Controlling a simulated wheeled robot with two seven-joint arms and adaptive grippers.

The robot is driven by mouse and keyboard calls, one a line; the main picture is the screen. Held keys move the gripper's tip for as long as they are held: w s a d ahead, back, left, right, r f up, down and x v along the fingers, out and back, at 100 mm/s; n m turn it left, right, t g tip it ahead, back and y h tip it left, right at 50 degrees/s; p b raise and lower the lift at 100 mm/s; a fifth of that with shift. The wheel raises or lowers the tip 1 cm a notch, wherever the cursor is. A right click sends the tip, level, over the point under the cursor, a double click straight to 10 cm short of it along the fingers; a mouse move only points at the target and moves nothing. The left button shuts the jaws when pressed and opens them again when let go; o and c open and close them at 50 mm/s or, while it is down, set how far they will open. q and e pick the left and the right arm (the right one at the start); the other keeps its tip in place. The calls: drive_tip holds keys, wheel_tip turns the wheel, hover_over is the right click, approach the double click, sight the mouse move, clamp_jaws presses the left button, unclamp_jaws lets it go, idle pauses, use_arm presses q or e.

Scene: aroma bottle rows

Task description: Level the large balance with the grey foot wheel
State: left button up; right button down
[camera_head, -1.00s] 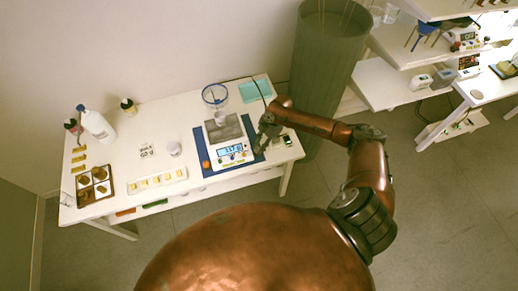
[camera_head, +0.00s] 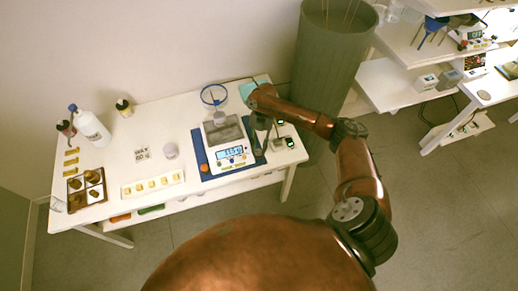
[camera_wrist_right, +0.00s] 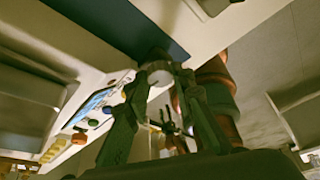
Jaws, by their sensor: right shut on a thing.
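The large balance (camera_head: 231,154) stands on a blue mat (camera_head: 199,143) on the white table, with a steel pan and a lit display. Its front with the display (camera_wrist_right: 95,103) also shows in the right wrist view. An orange wheel (camera_head: 204,167) sits at its left front corner. My right gripper (camera_head: 259,148) is at the balance's right side. In the right wrist view, the fingers (camera_wrist_right: 161,82) are shut on the grey foot wheel (camera_wrist_right: 158,73), against the dark blue mat. The wheel is hidden in the head view. I cannot read the level. My left gripper is not in view.
A small device with a green-lit display (camera_head: 290,143) stands right of my gripper. A white jar (camera_head: 171,151) and a strip of yellow pieces (camera_head: 153,185) are to the left. A tall grey bin (camera_head: 330,70) stands behind my arm.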

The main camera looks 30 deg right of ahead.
drive_tip(key=shift+n, duration=0.5)
drive_tip(key=c, duration=1.7)
unclamp_jaws()
drive_tip(key=shift+o, duration=0.2)
drive_tip(key=v, duration=1.2)
drive_tip(key=shift+a, duration=0.2)
